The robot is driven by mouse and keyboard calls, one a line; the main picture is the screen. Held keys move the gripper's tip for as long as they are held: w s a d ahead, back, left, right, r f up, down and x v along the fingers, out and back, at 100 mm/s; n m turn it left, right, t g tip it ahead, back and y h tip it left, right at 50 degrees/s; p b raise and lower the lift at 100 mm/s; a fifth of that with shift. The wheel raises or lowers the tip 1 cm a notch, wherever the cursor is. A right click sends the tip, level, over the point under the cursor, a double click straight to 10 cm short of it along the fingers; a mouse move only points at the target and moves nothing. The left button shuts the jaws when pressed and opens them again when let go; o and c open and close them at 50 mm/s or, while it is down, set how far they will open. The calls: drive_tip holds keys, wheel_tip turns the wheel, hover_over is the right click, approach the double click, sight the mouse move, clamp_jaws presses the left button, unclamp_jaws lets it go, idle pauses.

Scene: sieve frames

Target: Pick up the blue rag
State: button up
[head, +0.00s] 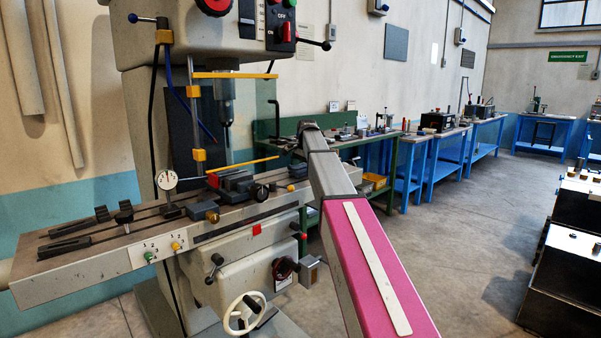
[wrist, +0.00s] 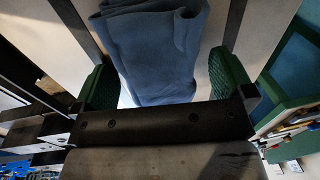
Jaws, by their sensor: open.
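The blue rag (wrist: 150,45) shows folded and creased in the upper middle of the wrist view. My gripper (wrist: 158,68) is open, with a green ribbed finger on each side of the rag's lower part. The rag lies in or just beyond the gap between the fingers; I cannot tell whether either finger touches it. In the head view my arm reaches away toward the green bench, and I cannot make out the rag or the fingers there.
A milling machine (head: 230,258) with a long slotted table stands at the left, close to my arm. A green workbench (head: 347,142) with small items is behind it. Blue benches (head: 430,170) line the wall. Dark open boxes (head: 563,275) stand at the right; the floor between is clear.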

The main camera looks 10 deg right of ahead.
sight(303, 165)
drive_tip(key=c, duration=1)
drive_tip(key=shift+r, duration=0.1)
wheel_tip(303, 165, up, 9)
drive_tip(key=shift+f, duration=0.1)
drive_tip(key=shift+r, duration=0.55)
drive_tip(key=shift+o, duration=0.4)
